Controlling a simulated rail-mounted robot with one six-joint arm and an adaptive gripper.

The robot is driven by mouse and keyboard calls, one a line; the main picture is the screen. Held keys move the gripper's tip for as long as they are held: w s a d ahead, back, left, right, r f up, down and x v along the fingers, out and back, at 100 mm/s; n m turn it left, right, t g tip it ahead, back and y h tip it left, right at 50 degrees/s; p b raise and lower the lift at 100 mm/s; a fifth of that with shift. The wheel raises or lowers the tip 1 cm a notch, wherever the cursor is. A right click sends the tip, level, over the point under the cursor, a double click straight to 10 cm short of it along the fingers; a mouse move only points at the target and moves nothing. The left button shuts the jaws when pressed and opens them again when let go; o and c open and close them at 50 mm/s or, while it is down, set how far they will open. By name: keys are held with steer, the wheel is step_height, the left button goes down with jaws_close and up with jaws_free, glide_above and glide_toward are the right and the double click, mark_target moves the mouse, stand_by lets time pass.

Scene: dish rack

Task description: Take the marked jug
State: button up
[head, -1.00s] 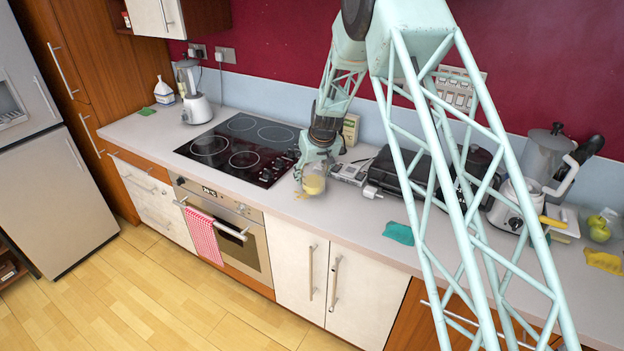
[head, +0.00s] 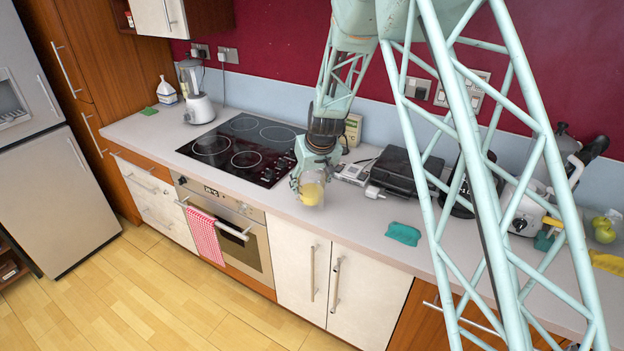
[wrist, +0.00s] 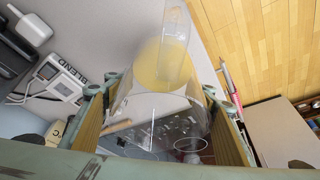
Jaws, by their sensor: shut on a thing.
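A clear jug (head: 311,191) with yellow contents is in my gripper near the front edge of the counter, to the right of the hob. In the wrist view the clear jug (wrist: 160,68) lies between the two fingers, and its yellow part is at the top of the picture. My gripper (head: 304,183) is shut on the jug, also in the wrist view (wrist: 165,118). I cannot make out a mark on the jug, nor tell whether its base touches the counter.
A black hob (head: 243,148) is to the left. A small white device (head: 352,173) and a black grill (head: 400,170) stand behind and to the right. A teal cloth (head: 403,233) lies on the counter to the right. The counter between jug and cloth is clear.

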mark_target(306, 196)
steer(key=shift+s+a+r, duration=0.1)
steer(key=shift+s, duration=0.95)
steer(key=shift+s+a+r, duration=0.1)
steer(key=shift+s+r, duration=0.05)
steer(key=shift+s, duration=0.95)
steer(key=shift+s+a+r, duration=0.1)
steer(key=shift+s, duration=0.95)
